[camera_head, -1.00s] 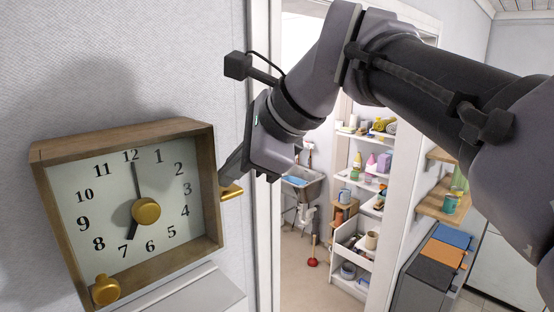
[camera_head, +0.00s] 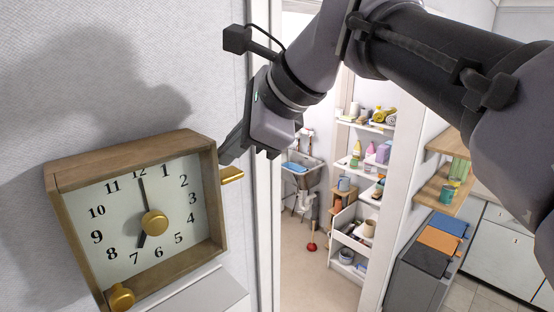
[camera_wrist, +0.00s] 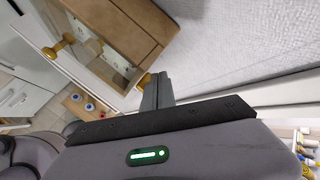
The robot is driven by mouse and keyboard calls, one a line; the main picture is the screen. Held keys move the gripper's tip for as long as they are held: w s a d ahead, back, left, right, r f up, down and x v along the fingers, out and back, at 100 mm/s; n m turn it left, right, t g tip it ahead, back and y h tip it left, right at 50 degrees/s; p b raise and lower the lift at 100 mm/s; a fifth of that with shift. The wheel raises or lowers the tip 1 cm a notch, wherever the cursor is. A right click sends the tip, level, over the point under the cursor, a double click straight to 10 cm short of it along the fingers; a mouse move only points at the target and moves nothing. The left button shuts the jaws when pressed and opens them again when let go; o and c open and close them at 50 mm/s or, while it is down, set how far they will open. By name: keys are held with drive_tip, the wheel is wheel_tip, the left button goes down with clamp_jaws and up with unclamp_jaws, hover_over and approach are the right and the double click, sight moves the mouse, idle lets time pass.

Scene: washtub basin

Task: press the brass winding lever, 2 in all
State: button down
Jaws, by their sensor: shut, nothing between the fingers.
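The wooden clock (camera_head: 135,150) with a white dial stands at the left in the head view. Its brass winding lever (camera_head: 231,175) sticks out from the right side of the case. My gripper (camera_head: 228,156) is shut and empty, with its fingertips just above the lever, close to the case's right edge. I cannot tell for sure if they touch it. In the wrist view the gripper fingers (camera_wrist: 155,88) point at the clock case (camera_wrist: 130,30), and a bit of the brass lever (camera_wrist: 144,80) shows beside the fingertips, partly hidden.
A brass knob (camera_head: 121,297) sits at the clock's lower left and another (camera_head: 155,223) at the dial's centre. A grey-white ledge (camera_head: 200,292) is below the clock. A doorway to the right shows a washtub basin (camera_head: 302,172) and stocked shelves (camera_head: 364,150).

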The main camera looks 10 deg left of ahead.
sight(232, 173)
drive_tip(key=shift+r, duration=0.35)
wheel_tip(232, 173, up, 5)
drive_tip(key=p, duration=0.5)
drive_tip(key=shift+f, duration=0.15)
idle(2.2)
